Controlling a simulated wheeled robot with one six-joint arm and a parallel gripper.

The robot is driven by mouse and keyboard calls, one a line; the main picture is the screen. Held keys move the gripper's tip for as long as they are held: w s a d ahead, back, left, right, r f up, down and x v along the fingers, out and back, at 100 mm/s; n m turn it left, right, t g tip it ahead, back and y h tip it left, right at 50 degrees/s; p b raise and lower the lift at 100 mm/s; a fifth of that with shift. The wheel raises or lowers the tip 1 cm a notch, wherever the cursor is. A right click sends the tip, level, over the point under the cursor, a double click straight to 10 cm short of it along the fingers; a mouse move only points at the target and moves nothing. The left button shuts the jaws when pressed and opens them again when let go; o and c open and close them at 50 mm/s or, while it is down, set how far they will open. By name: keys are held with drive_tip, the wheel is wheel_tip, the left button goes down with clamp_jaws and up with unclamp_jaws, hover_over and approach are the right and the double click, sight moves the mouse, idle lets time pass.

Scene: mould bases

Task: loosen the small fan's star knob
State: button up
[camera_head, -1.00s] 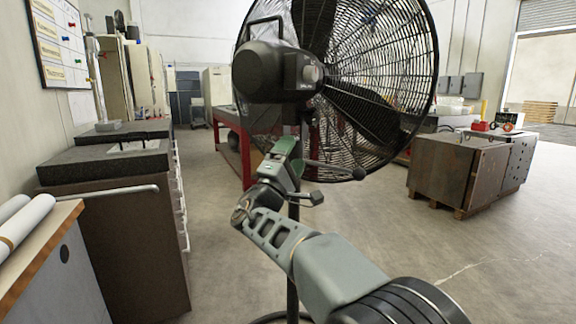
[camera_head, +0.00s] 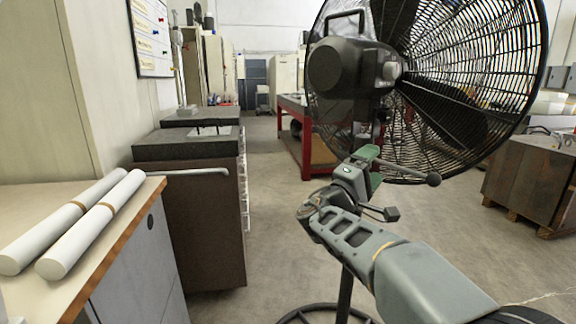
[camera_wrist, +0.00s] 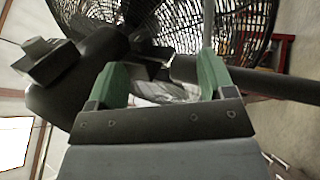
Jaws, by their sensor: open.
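A large black pedestal fan (camera_head: 352,78) stands in front of me in the head view, with its round cage facing away to the right. A rod with a dark round end (camera_head: 434,179) sticks out to the right below the motor. My gripper (camera_head: 374,167), with green fingers, is at the fan's post just below the motor. In the wrist view my gripper (camera_wrist: 162,65) is open. The dark motor housing (camera_wrist: 62,100) lies to the left and the post (camera_wrist: 265,82) runs to the right, behind the fingers. I cannot make out a star knob clearly in either view.
A wooden-topped cabinet with two white rolls (camera_head: 95,222) is at the lower left. A brown cabinet with a dark slab (camera_head: 190,148) stands behind it. A red bench (camera_head: 305,150) is farther back, and a brown crate (camera_head: 530,180) is at the right. Floor around the fan is clear.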

drive_tip(key=s+d+f+m+g+y+p, duration=0.3)
drive_tip(key=s+d+g+y+p, duration=0.3)
drive_tip(key=s+p, duration=0.45)
drive_tip(key=s+a+m+g+y+p, duration=0.3)
drive_tip(key=s+a+y+p, duration=0.8)
drive_tip(key=a+y+p, duration=0.1)
drive_tip(key=shift+f+m+y+p, duration=0.3)
drive_tip(key=shift+y+p, duration=0.2)
drive_tip(key=shift+y, duration=0.1)
